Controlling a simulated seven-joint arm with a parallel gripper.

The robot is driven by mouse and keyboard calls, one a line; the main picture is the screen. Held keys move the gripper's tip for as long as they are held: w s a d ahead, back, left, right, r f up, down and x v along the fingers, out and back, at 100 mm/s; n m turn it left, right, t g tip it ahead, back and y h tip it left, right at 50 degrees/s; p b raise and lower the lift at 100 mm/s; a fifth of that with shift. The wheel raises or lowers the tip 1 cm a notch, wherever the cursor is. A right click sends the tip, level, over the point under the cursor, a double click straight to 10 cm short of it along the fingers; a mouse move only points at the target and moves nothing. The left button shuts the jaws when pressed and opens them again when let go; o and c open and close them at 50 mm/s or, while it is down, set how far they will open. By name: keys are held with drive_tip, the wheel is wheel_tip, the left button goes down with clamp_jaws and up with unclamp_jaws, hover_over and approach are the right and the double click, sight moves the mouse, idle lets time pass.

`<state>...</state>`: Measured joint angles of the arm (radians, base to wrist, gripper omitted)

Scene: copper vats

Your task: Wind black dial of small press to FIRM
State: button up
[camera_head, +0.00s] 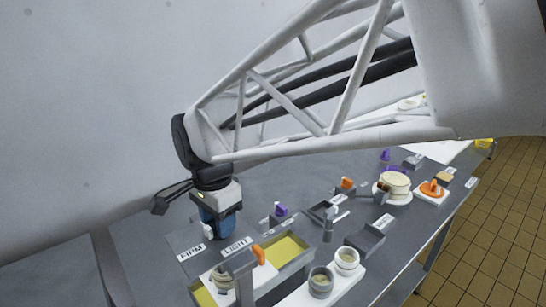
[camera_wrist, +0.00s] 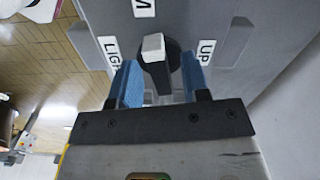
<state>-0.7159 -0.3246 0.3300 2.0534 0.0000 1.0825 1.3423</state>
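In the wrist view, the black dial (camera_wrist: 172,58) has a bar-shaped grip with a pale grey-white end. My gripper (camera_wrist: 160,78) has its blue fingers apart, one on each side of the dial's bar, with a gap visible on both sides. A LIGHT label (camera_wrist: 109,52) is left of the dial and an UP label (camera_wrist: 205,53) is right of it. A label cut off at the top edge (camera_wrist: 143,8) shows only an M. In the head view, my gripper (camera_head: 217,232) is low over the panel, behind the FIRM label (camera_head: 191,252) and LIGHT label (camera_head: 237,246); it hides most of the dial.
In the head view, a yellow-lined tray (camera_head: 290,248) with an orange-handled part (camera_head: 259,254) stands just right of my gripper. Two small cups (camera_head: 347,258) are in front. Several other fixtures and a cream round vessel (camera_head: 395,183) stand farther right. A wall is close on the left.

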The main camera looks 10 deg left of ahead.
drive_tip(key=shift+r, duration=0.15)
drive_tip(key=shift+r, duration=3.75)
drive_tip(key=shift+d, duration=0.1)
drive_tip(key=s+d+f+n+t, duration=0.1)
drive_tip(key=s+d+f+n, duration=0.1)
drive_tip(key=d, duration=0.9)
drive_tip(key=s+d+f+n, duration=0.2)
drive_tip(key=s+d+f, duration=0.2)
drive_tip(key=d, duration=0.7)
drive_tip(key=s+d+f+n+t, duration=0.1)
drive_tip(key=s+d+f+n, duration=0.2)
drive_tip(key=d, duration=0.9)
drive_tip(key=shift+s+f+t, duration=0.2)
drive_tip(key=shift+s+t, duration=0.05)
drive_tip(key=shift+t, duration=0.05)
